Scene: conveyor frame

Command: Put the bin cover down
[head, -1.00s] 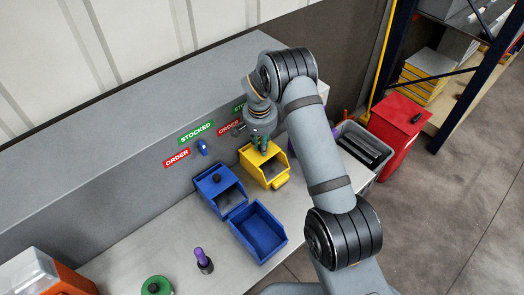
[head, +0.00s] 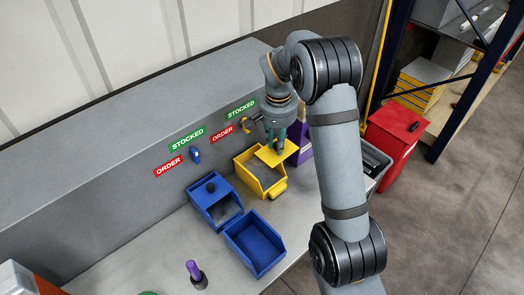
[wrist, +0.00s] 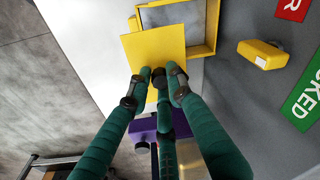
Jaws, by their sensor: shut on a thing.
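The bin cover is a flat yellow plate (head: 282,153); it also shows in the wrist view (wrist: 153,50). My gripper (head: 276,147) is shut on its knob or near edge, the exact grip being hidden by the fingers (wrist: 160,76). The cover is at the back right side of the yellow bin (head: 272,189), overlapping its rim in both views. The bin's open inside shows beside the cover in the wrist view (wrist: 208,50). The gap between cover and bin cannot be told.
A blue bin with a dark-knobbed cover (head: 205,198) and an open blue bin (head: 255,243) stand left and in front. A purple bin (head: 299,145) is close on the right. A yellow lever (head: 245,125) sticks out of the wall.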

